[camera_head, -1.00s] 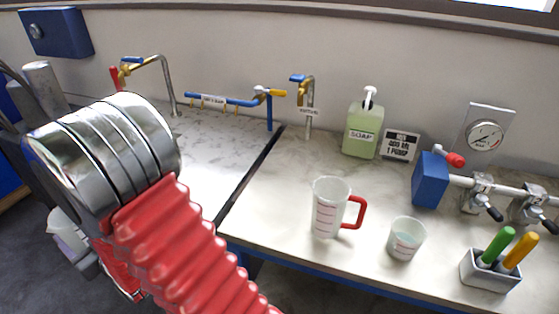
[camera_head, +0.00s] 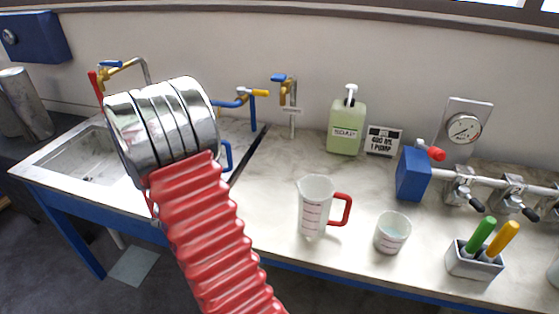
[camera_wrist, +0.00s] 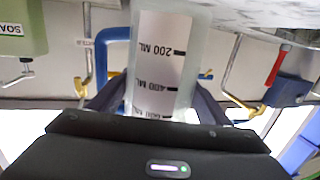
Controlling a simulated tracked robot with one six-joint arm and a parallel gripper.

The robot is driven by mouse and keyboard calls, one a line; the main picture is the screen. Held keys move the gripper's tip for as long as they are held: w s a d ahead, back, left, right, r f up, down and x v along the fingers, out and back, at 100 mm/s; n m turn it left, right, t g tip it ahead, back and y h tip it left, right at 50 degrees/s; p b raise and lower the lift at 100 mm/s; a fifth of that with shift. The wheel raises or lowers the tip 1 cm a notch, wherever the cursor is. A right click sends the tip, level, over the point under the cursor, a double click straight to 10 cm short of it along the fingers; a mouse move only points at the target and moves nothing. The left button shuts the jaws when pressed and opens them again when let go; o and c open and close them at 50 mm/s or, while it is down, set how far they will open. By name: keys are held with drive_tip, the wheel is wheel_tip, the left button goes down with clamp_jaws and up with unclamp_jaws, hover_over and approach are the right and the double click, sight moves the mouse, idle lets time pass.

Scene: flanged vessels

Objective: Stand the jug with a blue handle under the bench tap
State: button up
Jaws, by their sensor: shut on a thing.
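In the wrist view, which is upside down, my gripper (camera_wrist: 160,103) is shut on a clear jug (camera_wrist: 165,55) with ML marks. The jug looks upright. A blue loop (camera_wrist: 104,55) beside it looks like its handle. In the head view my arm hides my gripper and most of this jug; the blue handle (camera_head: 227,155) shows just right of the arm. A tap with a blue lever (camera_head: 281,78) and a small sign on its spout stands at the wall, behind and right of my gripper. Its spout also shows in the wrist view (camera_wrist: 87,45).
A red-handled jug (camera_head: 315,205) and a cup (camera_head: 392,233) stand on the bench front. A soap bottle (camera_head: 346,127) stands right of the tap. The sink (camera_head: 80,157), with its own tap (camera_head: 122,66), is left. A blue pipe with a yellow lever (camera_head: 259,93) stands between.

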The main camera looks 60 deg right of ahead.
drive_tip(key=s+d+m+g+h, duration=0.1)
drive_tip(key=s+d+m+g, duration=0.3)
drive_tip(key=s+d+g, duration=0.3)
drive_tip(key=s+d, duration=0.2)
drive_tip(key=s, duration=0.3)
drive_tip(key=shift+d+f+m, duration=0.35)
drive_tip(key=shift+m, duration=0.05)
drive_tip(key=shift+d, duration=0.1)
drive_tip(key=d, duration=1.7)
drive_tip(key=shift+s, duration=0.4)
drive_tip(key=shift+d+f, duration=0.2)
drive_tip(key=shift+f, duration=0.7)
drive_tip(key=shift+d+f, duration=0.2)
drive_tip(key=shift+f, duration=0.65)
drive_tip(key=shift+f, duration=0.1)
